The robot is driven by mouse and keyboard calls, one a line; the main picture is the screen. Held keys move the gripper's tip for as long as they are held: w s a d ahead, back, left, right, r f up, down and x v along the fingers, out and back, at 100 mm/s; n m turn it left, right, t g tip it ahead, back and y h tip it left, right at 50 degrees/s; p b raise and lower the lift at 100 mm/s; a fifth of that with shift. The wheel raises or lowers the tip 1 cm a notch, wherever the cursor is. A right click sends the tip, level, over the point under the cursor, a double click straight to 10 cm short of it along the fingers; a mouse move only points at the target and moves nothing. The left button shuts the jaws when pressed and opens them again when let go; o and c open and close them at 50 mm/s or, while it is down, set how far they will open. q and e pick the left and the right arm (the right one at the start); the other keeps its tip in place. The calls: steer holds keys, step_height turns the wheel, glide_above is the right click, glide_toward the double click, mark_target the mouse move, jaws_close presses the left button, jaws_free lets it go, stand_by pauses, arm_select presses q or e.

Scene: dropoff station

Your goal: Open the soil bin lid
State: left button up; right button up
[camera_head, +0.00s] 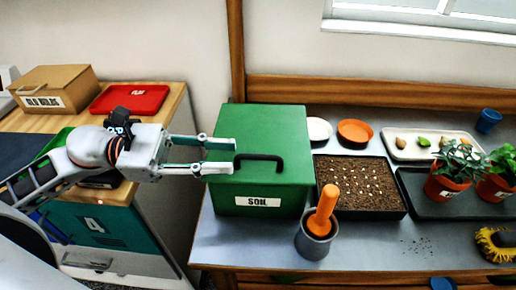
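The soil bin (232,198) is a green box with a white SOIL label, standing at the left end of the grey bench. Its green lid (262,122) lies flat and closed on top, with a black arched handle (259,157) near the front. My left gripper (234,157) comes in from the left with its two fingers spread apart and empty. Its fingertips overlap the left part of the lid in the picture, just left of the handle. I cannot tell whether they touch the lid. My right gripper is not in view.
A grey pot (309,245) with an orange-handled tool stands right of the bin's front. A black soil tray (396,207) lies right of the bin. Potted plants (447,188) stand farther right. A wooden cabinet with a cardboard box (60,80) and red tray (130,98) is left.

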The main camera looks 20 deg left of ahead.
mark_target(245, 155)
arm_select(q)
steer(key=p+x, duration=0.1)
steer(key=x, duration=0.4)
steer(key=shift+r, duration=0.2)
steer(key=shift+f+p+x, duration=0.25)
steer(key=shift+p+x, duration=0.1)
steer(key=shift+x, duration=0.6)
jaws_close()
